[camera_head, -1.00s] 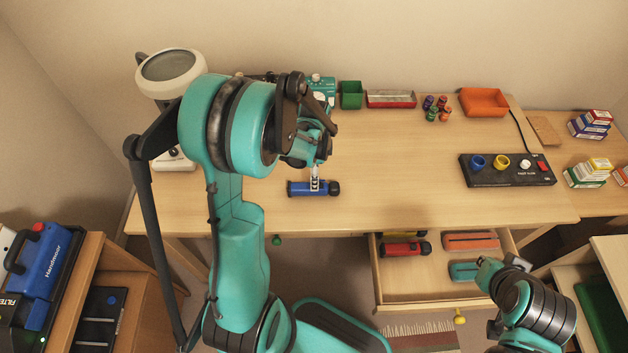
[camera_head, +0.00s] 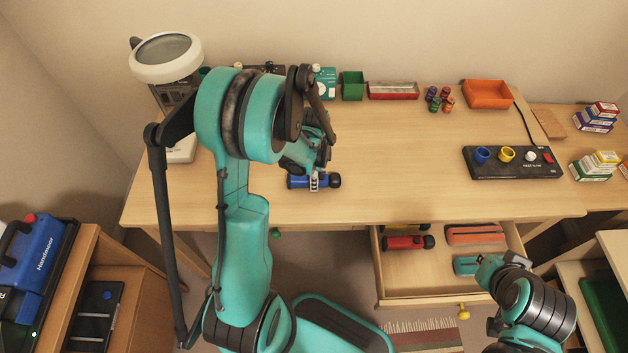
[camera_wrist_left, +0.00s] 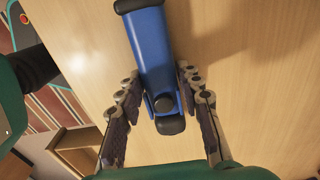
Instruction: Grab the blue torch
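The blue torch (camera_head: 297,182) lies on the desk with its dark head to the right. It also shows in the left wrist view (camera_wrist_left: 152,45), with black ends. My left gripper (camera_head: 315,180) is down at the torch, partly hidden by its own arm in the head view. In the left wrist view, the open fingers of the left gripper (camera_wrist_left: 158,78) stand on both sides of the torch, with a visible gap at the left finger. My right gripper (camera_head: 485,267) is by the open drawer, beside a teal item; its finger opening is unclear.
The open drawer (camera_head: 405,290) holds a red torch (camera_head: 408,242) and an orange item (camera_head: 475,233). A black button panel (camera_head: 512,172), red tray (camera_head: 392,90), green bin (camera_head: 352,86) and orange bin (camera_head: 487,94) stand on the desk. The desk's middle right is clear.

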